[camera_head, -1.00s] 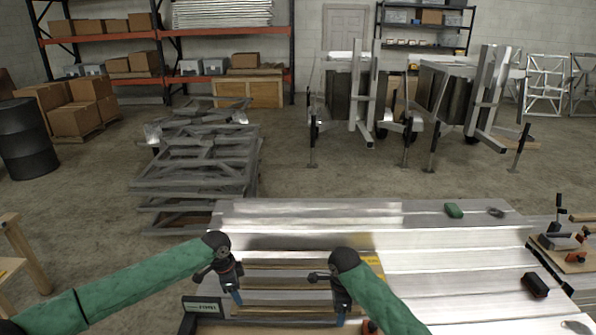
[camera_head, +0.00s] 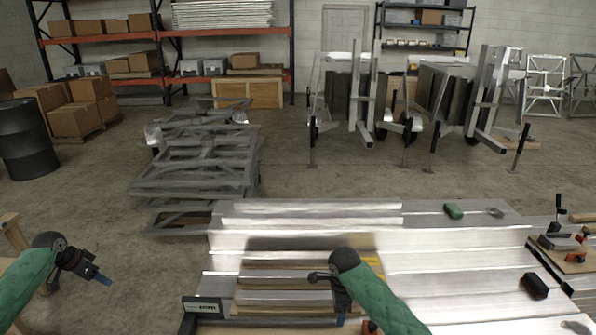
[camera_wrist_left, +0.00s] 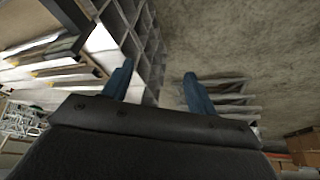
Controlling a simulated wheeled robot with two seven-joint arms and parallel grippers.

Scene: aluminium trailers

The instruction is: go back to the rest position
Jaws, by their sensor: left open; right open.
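My left gripper (camera_head: 100,278) is out over the floor to the left of the aluminium table, apart from it. In the left wrist view its two blue fingertips (camera_wrist_left: 158,88) stand wide apart with nothing between them. My right gripper (camera_head: 336,312) hangs over the front part of the aluminium table (camera_head: 440,262), beside the wooden slats. It points down, and its fingertips are small and partly hidden by the wrist. I see nothing held in it.
A green block (camera_head: 453,211) and a black-and-red tool (camera_head: 534,286) lie on the table. A stack of grey metal frames (camera_head: 195,180) stands beyond its left corner. A black drum (camera_head: 27,140) is at far left. Open concrete floor lies between.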

